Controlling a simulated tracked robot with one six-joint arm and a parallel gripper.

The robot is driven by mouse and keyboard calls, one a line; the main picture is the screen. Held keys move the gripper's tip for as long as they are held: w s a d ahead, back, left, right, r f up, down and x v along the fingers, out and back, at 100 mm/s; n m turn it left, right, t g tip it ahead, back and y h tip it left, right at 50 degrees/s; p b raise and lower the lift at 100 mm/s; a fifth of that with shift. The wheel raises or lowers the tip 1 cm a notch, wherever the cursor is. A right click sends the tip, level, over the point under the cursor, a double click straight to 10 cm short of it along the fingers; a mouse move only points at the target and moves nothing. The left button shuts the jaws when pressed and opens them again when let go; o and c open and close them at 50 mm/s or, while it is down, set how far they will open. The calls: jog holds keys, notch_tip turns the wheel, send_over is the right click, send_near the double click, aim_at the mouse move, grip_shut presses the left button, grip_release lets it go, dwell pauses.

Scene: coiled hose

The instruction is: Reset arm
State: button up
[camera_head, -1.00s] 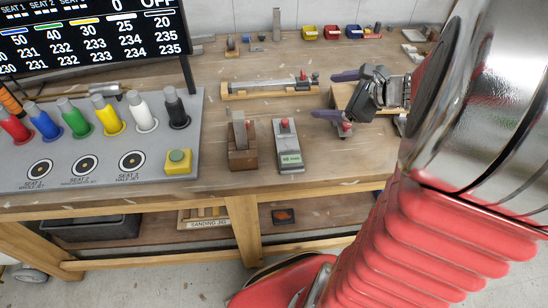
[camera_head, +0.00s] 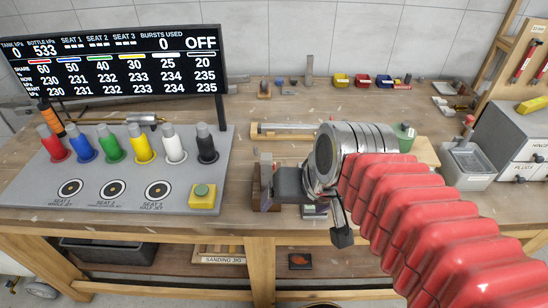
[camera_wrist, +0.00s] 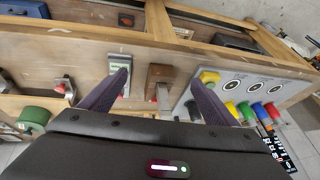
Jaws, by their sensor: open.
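My gripper (camera_wrist: 157,92) is open and empty in the wrist view, its two dark purple fingers spread wide. Between and beyond the fingers are a wooden block (camera_wrist: 160,76) with a metal piece and a small meter (camera_wrist: 119,62) with a green display. In the head view my red-sleeved arm reaches in from the lower right. My wrist end is over the bench near the wooden block (camera_head: 262,172). It hides most of the meter (camera_head: 315,211).
A grey panel (camera_head: 105,203) with several coloured nozzles and a yellow button box (camera_head: 203,194) stands left, below a black display (camera_head: 110,62). A grey bin (camera_head: 465,165) and white cabinet (camera_head: 515,135) are at right. Small coloured bins (camera_head: 362,80) sit at the back.

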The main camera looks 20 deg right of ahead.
jog(key=n, duration=0.1)
jog(key=s+n+h, duration=0.1)
jog(key=shift+s+r+n, duration=0.25)
jog(key=shift+r+n, duration=0.15)
dwell(1.1)
